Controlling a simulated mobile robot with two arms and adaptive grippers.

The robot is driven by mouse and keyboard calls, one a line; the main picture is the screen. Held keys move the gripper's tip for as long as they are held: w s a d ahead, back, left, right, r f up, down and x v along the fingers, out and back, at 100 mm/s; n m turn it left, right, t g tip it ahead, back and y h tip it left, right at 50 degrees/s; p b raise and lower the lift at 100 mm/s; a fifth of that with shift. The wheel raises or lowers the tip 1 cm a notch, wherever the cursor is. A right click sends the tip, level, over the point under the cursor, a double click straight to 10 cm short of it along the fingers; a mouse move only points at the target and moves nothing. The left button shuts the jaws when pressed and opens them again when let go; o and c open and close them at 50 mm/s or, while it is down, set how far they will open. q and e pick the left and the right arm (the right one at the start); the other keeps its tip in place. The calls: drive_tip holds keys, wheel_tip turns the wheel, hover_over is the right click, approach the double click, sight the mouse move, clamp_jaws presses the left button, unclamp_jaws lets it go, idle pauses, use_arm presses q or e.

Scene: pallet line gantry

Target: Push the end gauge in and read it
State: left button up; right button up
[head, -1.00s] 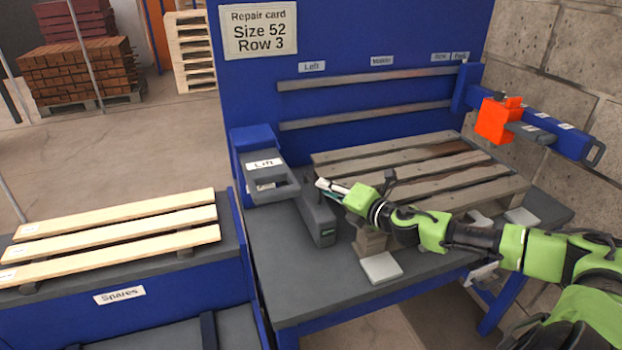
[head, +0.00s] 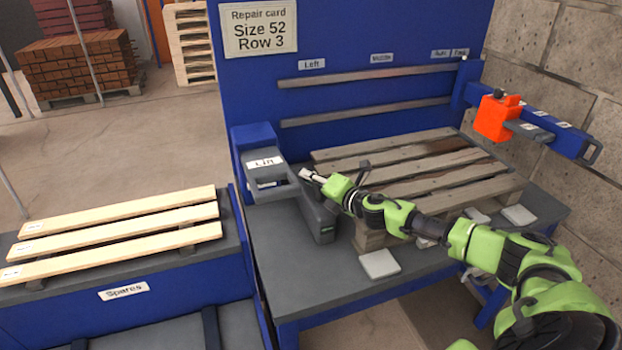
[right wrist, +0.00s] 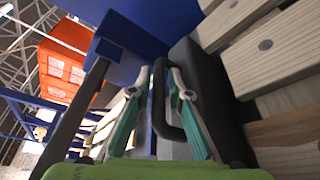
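An orange block (head: 494,118) sits on a blue arm (head: 563,139) with small labels at the right; I cannot tell whether this is the end gauge, and no reading is legible. A weathered pallet (head: 425,163) lies on the bench. My left gripper is out of view.
The repair card (head: 260,30) reads Size 52, Row 3. A dark grey block (head: 318,222) stands beside the pallet's near left corner. Pale boards (head: 120,232) lie on the Spares stand at left. The bench's front left surface (head: 285,260) is clear.

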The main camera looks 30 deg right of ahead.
clamp_jaws()
drive_tip(key=shift+s+d+f+b, duration=0.15)
drive_tip(key=shift+d+b, duration=0.1)
drive_tip(key=shift+d, duration=0.25)
drive_tip(key=shift+s+d+r+b, duration=0.1)
drive_tip(key=shift+d+b, duration=0.15)
drive_tip(key=shift+d, duration=0.4)
unclamp_jaws()
drive_tip(key=shift+s+d, duration=0.1)
drive_tip(key=shift+d, duration=0.05)
drive_tip(key=v, duration=1.2)
